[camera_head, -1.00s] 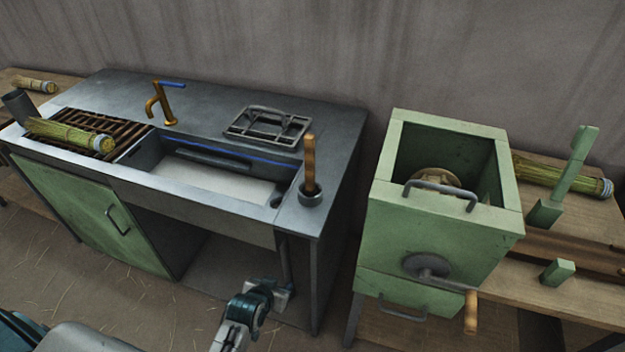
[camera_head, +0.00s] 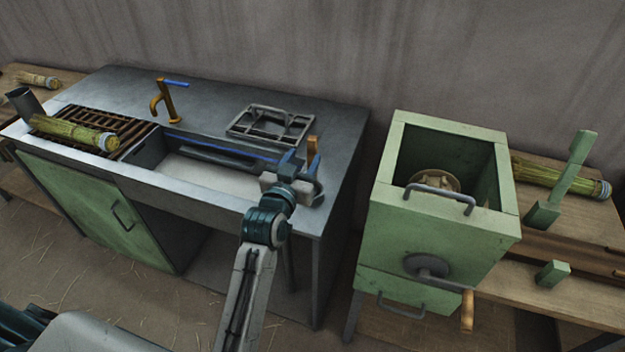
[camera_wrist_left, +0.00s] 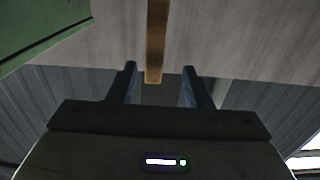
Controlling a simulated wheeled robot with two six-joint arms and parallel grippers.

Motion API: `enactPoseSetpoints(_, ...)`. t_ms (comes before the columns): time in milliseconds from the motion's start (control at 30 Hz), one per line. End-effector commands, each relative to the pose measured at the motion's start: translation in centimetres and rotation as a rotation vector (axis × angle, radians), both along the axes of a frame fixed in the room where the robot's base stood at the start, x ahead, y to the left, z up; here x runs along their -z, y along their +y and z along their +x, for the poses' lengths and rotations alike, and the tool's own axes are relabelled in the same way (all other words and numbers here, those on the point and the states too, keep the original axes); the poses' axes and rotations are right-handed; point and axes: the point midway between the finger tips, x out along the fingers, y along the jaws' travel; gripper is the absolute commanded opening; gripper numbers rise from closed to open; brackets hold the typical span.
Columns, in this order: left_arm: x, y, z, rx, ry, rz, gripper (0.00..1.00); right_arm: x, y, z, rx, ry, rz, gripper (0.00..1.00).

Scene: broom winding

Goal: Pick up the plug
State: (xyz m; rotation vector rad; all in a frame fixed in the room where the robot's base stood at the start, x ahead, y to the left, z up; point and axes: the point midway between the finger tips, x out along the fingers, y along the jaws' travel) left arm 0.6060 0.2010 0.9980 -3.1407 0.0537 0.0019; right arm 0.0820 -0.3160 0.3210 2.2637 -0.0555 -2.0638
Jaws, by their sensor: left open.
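The plug, seen as an upright wooden stick (camera_head: 312,146), stands at the right end of the sink counter. Only its upper part shows in the head view; my gripper hides its lower part and the dark cup-like base seen around it earlier. My left gripper (camera_head: 303,168) is at the stick, in front of it, with blue fingers open. In the left wrist view the wooden stick (camera_wrist_left: 155,40) shows between and beyond the two open fingers of the gripper (camera_wrist_left: 159,72). I cannot tell whether either finger touches it. My right gripper is not in view.
The sink basin (camera_head: 210,170) lies left of my gripper, with a brass tap (camera_head: 160,100) behind it. A metal rack (camera_head: 270,124) lies on the counter behind. A green box with a crank (camera_head: 440,235) stands to the right. A straw bundle (camera_head: 75,133) lies on the slatted drainer.

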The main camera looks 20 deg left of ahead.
Motion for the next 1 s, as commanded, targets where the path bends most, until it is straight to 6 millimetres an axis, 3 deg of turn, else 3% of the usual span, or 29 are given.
enactPoseSetpoints(400,-0.6,-0.8,5.0,0.000,0.001,-0.001,0.45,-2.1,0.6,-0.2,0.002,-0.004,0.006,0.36)
enactPoseSetpoints(667,-0.4,-0.8,5.3,0.000,0.000,-0.001,0.45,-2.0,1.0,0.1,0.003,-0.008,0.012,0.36)
enactPoseSetpoints(900,-0.4,-0.8,5.3,0.000,0.000,-0.001,0.02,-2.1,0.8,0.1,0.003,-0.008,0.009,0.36)
enactPoseSetpoints(1000,-0.4,-0.8,5.3,0.000,0.001,-0.001,0.00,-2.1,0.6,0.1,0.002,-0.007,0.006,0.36)
